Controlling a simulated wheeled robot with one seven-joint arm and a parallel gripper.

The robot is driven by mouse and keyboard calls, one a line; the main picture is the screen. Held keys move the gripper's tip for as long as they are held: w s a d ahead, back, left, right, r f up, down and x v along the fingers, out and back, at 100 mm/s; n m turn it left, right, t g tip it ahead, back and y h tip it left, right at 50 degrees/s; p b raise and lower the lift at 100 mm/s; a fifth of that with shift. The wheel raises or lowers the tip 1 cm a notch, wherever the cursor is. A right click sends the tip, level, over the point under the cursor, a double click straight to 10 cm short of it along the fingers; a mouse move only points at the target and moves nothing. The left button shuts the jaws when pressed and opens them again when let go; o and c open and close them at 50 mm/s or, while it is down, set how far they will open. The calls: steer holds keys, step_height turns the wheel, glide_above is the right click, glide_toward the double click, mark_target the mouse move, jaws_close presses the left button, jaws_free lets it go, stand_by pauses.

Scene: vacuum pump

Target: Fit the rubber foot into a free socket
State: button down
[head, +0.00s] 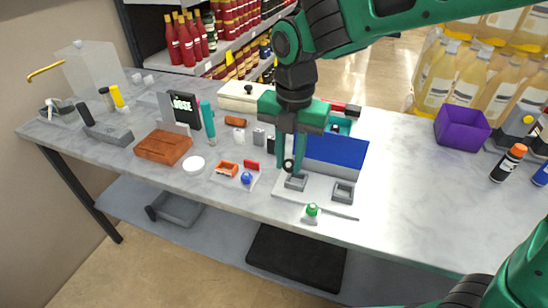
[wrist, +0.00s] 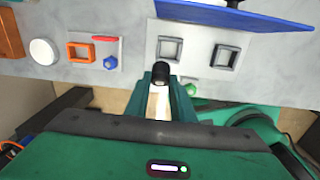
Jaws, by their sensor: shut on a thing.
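My gripper (head: 288,168) points down over the left end of a pale plate. It is shut on the black rubber foot (head: 288,165), a short round piece that shows between the fingertips in the wrist view (wrist: 160,70). The pale plate (head: 318,193) carries two square grey sockets. The left socket (head: 296,181) lies just beside the fingertips and also shows in the wrist view (wrist: 172,47). The right socket (head: 343,190) also shows in the wrist view (wrist: 225,56). Both look empty. The foot appears apart from both sockets; its exact height is unclear.
A blue panel (head: 336,158) stands behind the sockets. A green knob (head: 312,209) with a thin rod is at the plate's front. A small plate with an orange frame (head: 228,168) and a blue knob (head: 247,178) lies left. The table right of the sockets is clear.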

steer(key=shift+w+d+f, duration=1)
steer(key=shift+w+d, duration=0.05)
steer(key=shift+w, duration=0.1)
step_height(320, 180, down, 2)
steer(key=shift+s+a+f, duration=0.1)
steer(key=shift+s+f, duration=0.05)
steer(key=shift+f, duration=0.5)
steer(key=shift+f, duration=0.1)
steer(key=c, duration=1.5)
jaws_free()
steer(key=r, duration=1)
steer(key=shift+s+d+r, duration=0.1)
steer(key=shift+d+r, duration=0.15)
steer(key=shift+r, duration=0.1)
